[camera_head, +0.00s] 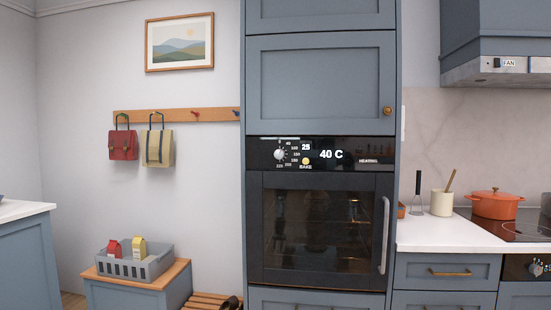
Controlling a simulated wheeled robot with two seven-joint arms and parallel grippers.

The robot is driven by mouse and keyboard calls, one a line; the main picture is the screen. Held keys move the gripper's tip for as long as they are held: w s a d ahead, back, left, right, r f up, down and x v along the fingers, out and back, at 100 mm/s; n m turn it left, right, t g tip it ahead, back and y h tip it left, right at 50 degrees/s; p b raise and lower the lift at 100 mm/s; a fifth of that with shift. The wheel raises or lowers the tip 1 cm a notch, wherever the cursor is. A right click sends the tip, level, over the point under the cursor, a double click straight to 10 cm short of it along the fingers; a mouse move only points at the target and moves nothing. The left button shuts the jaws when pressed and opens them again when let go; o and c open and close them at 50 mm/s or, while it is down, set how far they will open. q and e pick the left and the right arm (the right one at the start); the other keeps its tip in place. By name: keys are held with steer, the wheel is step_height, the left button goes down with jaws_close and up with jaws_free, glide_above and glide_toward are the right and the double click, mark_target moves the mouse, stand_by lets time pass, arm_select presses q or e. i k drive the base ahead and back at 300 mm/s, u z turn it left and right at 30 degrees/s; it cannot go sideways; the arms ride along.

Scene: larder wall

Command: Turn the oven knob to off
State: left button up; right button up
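The oven (320,230) is built into a tall blue-grey cabinet at the middle of the head view. Its door is shut and has a vertical handle (384,235) on the right side. The oven knob (280,155) is a round silver dial at the left of the black control panel (345,155), ringed by printed numbers. The display (331,154) reads "40 C", with "HEATING" lit to its right. A small yellow round button (306,161) sits right of the knob. Neither of my grippers is in view.
A white counter (430,236) at the right holds a cream utensil pot (441,203) and an orange pot (494,205) on the hob. A grey crate (133,267) with cartons stands on a low cabinet at the left. Bags hang on the wall. Nothing visible blocks the oven front.

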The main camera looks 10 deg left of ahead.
mark_target(279, 154)
steer(key=k, duration=0.85)
steer(key=u, duration=1)
steer(key=i, duration=2.5)
steer(key=z, duration=1.1)
